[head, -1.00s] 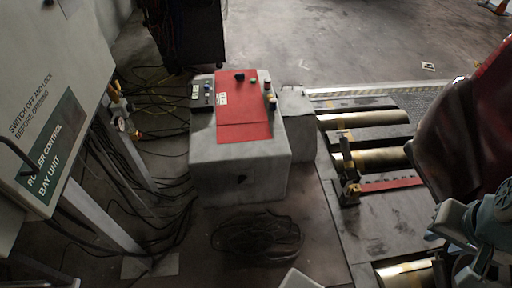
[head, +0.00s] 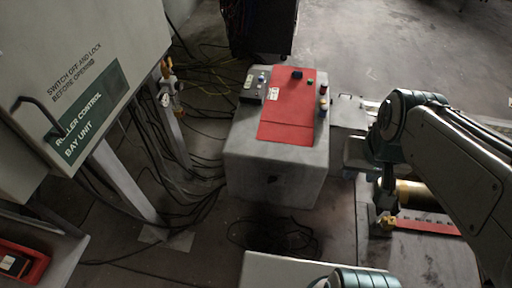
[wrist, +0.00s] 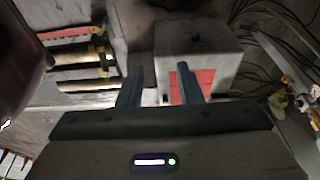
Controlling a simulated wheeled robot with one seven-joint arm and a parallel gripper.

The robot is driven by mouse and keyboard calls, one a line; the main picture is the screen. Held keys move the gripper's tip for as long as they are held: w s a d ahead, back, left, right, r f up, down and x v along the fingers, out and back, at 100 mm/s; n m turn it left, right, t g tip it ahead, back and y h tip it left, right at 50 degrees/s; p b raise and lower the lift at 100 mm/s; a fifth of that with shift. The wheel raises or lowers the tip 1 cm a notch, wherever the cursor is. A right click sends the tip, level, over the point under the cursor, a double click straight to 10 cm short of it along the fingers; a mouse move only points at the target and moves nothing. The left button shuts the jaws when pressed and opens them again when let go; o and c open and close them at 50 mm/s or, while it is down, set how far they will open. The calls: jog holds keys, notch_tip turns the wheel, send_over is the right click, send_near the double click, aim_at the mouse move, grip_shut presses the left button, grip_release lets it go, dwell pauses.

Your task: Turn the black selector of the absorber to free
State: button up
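The absorber (head: 275,165) is a pale grey box with a red top panel (head: 286,130), standing in the middle of the head view. A small black selector (head: 297,75) sits near the far edge of the red panel; its setting is too small to read. My arm reaches in from the right, its end beside the box's right side. In the wrist view my gripper (wrist: 158,67) is open, its two fingers apart with nothing between them. The absorber (wrist: 205,45) shows beyond the fingers there, its red panel partly hidden by one finger. The selector cannot be made out there.
Several other small knobs and buttons (head: 322,100) line the panel's right edge, and a dark switch box (head: 253,87) sits at its left. A roller control cabinet (head: 90,80) stands left. Cables (head: 160,170) cover the floor between. Rollers (head: 415,194) lie right, partly behind my arm.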

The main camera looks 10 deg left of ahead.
jog(key=w+d+f+n+g+h+b, duration=0.1)
jog(key=w+f+n+g+h+b, duration=0.25)
jog(key=f, duration=0.65)
jog(key=w+f+g+h+b, duration=0.1)
jog(key=w+f+h+b, duration=0.25)
jog(key=f+b, duration=0.4)
jog(key=n+t+y+b, duration=0.7)
jog(key=n+t+b, duration=1.15)
jog(key=n, duration=0.55)
send_near(272, 180)
jog(key=w+f+t+b, duration=0.1)
jog(key=w+b, duration=0.2)
jog(key=w, duration=0.4)
jog(key=shift+f, duration=0.3)
jog(key=shift+d+m, duration=0.1)
jog(key=shift+m, duration=0.15)
